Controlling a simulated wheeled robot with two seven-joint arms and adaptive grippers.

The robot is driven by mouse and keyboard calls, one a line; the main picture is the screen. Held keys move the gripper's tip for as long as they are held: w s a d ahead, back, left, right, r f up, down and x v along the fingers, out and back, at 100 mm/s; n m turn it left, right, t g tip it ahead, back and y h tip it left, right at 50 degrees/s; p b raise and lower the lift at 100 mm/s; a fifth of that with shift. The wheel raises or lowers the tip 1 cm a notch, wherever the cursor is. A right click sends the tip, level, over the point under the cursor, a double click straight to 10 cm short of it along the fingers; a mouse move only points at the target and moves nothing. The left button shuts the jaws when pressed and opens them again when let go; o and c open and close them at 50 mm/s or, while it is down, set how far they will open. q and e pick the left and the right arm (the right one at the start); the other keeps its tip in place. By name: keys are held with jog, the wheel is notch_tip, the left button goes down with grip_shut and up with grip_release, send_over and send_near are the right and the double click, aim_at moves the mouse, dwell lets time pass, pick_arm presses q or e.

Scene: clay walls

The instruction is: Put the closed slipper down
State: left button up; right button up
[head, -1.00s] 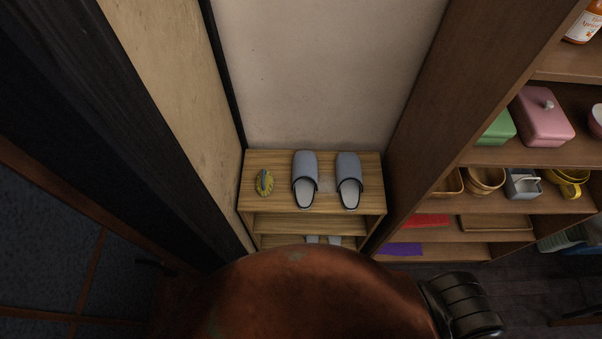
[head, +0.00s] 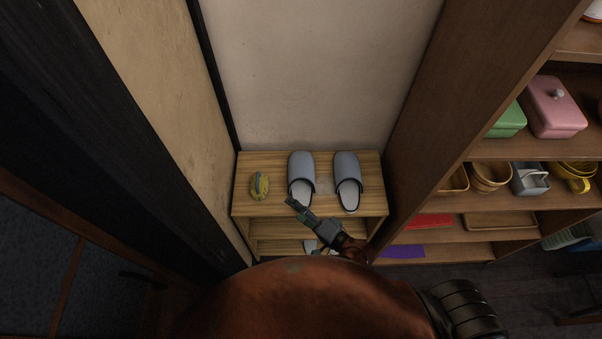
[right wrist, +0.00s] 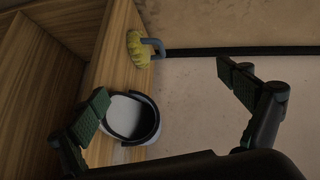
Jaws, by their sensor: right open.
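Two closed-toe grey-blue slippers stand side by side on the top board of a small wooden rack, the left slipper (head: 301,168) and the right slipper (head: 347,172). Their toes point to the wall and their pale insoles face me. My right gripper (head: 295,206) is at the heel end of the left slipper, near the board's front edge. In the right wrist view its fingers (right wrist: 165,92) are wide apart and empty. One slipper (right wrist: 150,122) shows there, close to the left-hand finger; I cannot tell whether they touch. My left gripper is not in view.
A yellow object with a blue-grey handle (head: 259,187) lies left of the slippers on the rack (head: 270,208). More footwear on the lower shelf is partly hidden by my arm. A wall is behind; a tall shelf (head: 425,130) with boxes and baskets stands at right.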

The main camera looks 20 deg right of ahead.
aim_at(302, 185)
jog(key=w+r+m+t+h, duration=0.4)
jog(key=w+m+t+h, duration=0.15)
jog(key=m, duration=0.95)
jog(key=f+m+h, duration=0.1)
jog(key=m, duration=0.2)
jog(key=d+f+m+h, duration=0.1)
jog(key=m+h, duration=0.1)
jog(key=m, duration=0.1)
jog(key=w+d+f+m+h, duration=0.1)
jog(key=m+h, duration=0.1)
jog(key=shift+d+f+m+g, duration=0.2)
jog(key=shift+m+g, duration=0.05)
jog(key=shift+m, duration=0.15)
jog(key=f+m+g, duration=0.1)
jog(key=f+m+h, duration=0.1)
jog(key=f+m, duration=0.1)
jog(key=s+f+m+g+h, duration=0.1)
jog(key=f+m, duration=0.1)
jog(key=shift+d+g, duration=0.3)
jog(key=shift+d, duration=0.1)
jog(key=shift+w+d+f+m, duration=0.1)
jog(key=shift+w+f+m, duration=0.05)
jog(key=shift+f+m, duration=0.15)
jog(key=x, duration=0.7)
jog(key=shift+d+f+b, duration=0.3)
jog(key=shift+d+f, duration=0.05)
jog(key=shift+c, duration=0.4)
jog(key=c, duration=1.4)
